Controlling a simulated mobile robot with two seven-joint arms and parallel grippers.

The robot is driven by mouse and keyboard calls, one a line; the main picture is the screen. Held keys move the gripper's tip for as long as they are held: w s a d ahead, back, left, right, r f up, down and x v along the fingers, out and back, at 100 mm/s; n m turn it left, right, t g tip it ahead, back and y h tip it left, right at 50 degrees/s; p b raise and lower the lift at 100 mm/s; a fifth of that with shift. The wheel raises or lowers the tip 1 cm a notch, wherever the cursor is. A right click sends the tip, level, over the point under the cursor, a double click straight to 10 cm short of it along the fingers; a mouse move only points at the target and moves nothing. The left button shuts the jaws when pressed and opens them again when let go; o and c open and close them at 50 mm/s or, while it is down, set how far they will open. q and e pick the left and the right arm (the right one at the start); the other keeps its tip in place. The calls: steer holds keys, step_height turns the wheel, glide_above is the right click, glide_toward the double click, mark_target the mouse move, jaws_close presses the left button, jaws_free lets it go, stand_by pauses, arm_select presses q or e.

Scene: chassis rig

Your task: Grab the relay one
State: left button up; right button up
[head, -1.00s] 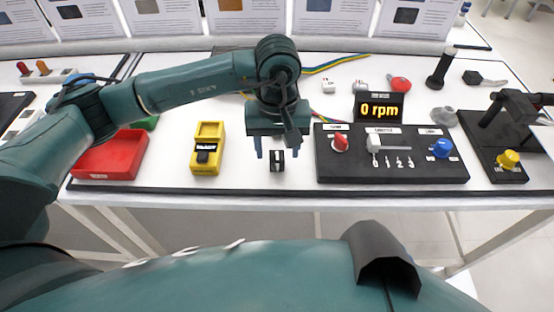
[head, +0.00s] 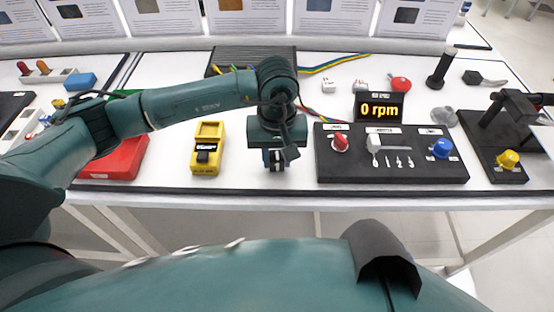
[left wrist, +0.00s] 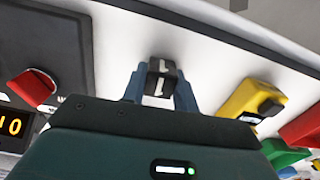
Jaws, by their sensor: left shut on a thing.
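The relay (head: 276,167) is a small black block with a light marking, near the front edge of the white table. My left gripper (head: 274,160) is over it, with its blue fingers closed on its sides. In the left wrist view the relay (left wrist: 161,78) sits between the two fingertips of my left gripper (left wrist: 160,85). Whether the relay still touches the table is hard to tell. My right gripper is in neither current view.
A yellow meter (head: 207,150) stands left of the relay, with a red tray (head: 115,158) farther left. A black control panel (head: 390,165) with knobs is close on the right, below a display (head: 379,108) reading 0 rpm. The table's front edge is near.

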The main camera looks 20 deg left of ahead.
arm_select(q)
steer(key=shift+c, duration=0.9)
